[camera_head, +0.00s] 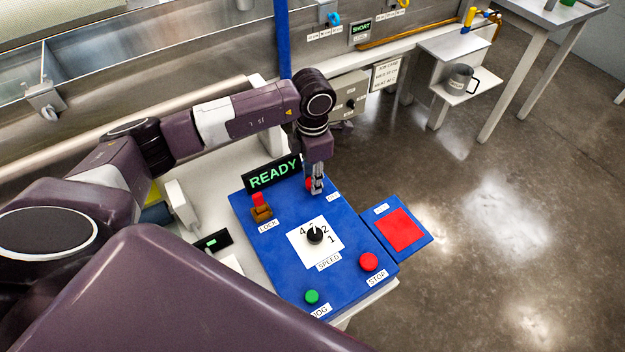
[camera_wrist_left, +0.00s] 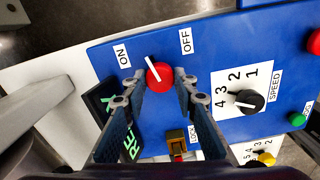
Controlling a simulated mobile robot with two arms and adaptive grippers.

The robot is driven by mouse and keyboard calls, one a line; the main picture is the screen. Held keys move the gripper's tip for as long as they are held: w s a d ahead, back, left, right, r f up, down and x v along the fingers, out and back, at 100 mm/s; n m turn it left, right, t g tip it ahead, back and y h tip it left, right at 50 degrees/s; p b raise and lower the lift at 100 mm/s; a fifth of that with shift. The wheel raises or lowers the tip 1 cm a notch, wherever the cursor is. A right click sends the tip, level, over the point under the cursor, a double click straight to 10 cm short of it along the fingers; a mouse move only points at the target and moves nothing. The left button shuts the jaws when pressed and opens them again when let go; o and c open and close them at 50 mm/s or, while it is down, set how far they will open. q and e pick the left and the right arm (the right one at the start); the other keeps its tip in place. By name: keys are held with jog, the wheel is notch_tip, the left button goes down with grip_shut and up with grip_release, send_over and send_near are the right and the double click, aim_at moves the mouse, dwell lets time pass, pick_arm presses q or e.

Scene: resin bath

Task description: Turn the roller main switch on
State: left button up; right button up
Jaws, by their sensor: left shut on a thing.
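The roller main switch is a red knob (camera_wrist_left: 160,76) with a white pointer, on the blue control panel (camera_head: 290,272). In the left wrist view its pointer is between the ON label (camera_wrist_left: 122,55) and the OFF label (camera_wrist_left: 185,41), leaning toward ON. My left gripper (camera_wrist_left: 158,80) is shut on the knob, one finger on each side. In the head view the left gripper (camera_head: 316,190) reaches down to the panel's far corner and hides most of the knob. My right gripper is in neither view.
A READY display (camera_head: 273,174) glows green beside the knob. The panel also holds a lock switch (camera_head: 261,208), a black speed dial (camera_head: 315,235), a red stop button (camera_head: 369,262) and a green jog button (camera_head: 312,297). A red pad (camera_head: 399,232) adjoins the panel.

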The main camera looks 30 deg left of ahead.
pick_arm(q)
jog(key=n+b, duration=0.1)
jog(key=n, duration=0.3)
jog(key=shift+w+n, duration=0.1)
jog(key=shift+n, duration=0.3)
jog(key=shift+r, duration=0.1)
dwell(0.3)
jog(key=o, duration=1.2)
jog(key=shift+c, duration=0.2)
notch_tip(320, 180, up, 12)
